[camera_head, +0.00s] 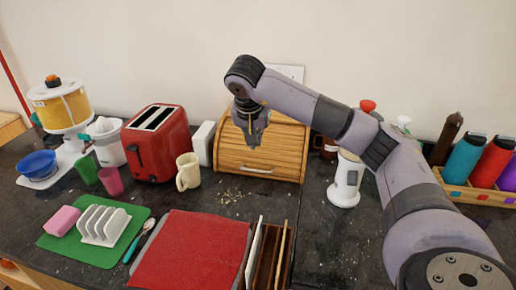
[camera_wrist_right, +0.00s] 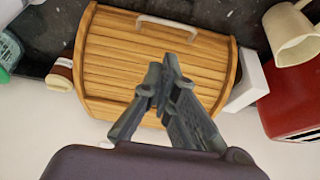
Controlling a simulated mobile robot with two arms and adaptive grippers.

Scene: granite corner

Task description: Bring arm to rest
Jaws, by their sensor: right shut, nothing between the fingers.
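My right arm reaches in from the lower right of the head view, bends high over the counter, and ends at my right gripper (camera_head: 252,144). The gripper hangs pointing down in front of the wooden bread box (camera_head: 285,150). In the right wrist view my right gripper (camera_wrist_right: 166,68) is shut with nothing held, its fingertips seen against the slatted lid of the bread box (camera_wrist_right: 115,60). I cannot tell whether it touches the box; it appears apart from it. My left gripper is not in view.
A red toaster (camera_head: 157,145) and cream mug (camera_head: 187,172) stand left of the bread box. A white grinder-like device (camera_head: 345,183) stands right of it, near my arm. A red mat (camera_head: 195,250) lies in front. A bottle crate (camera_head: 477,190) is at the right. Crumbs lie on the dark counter.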

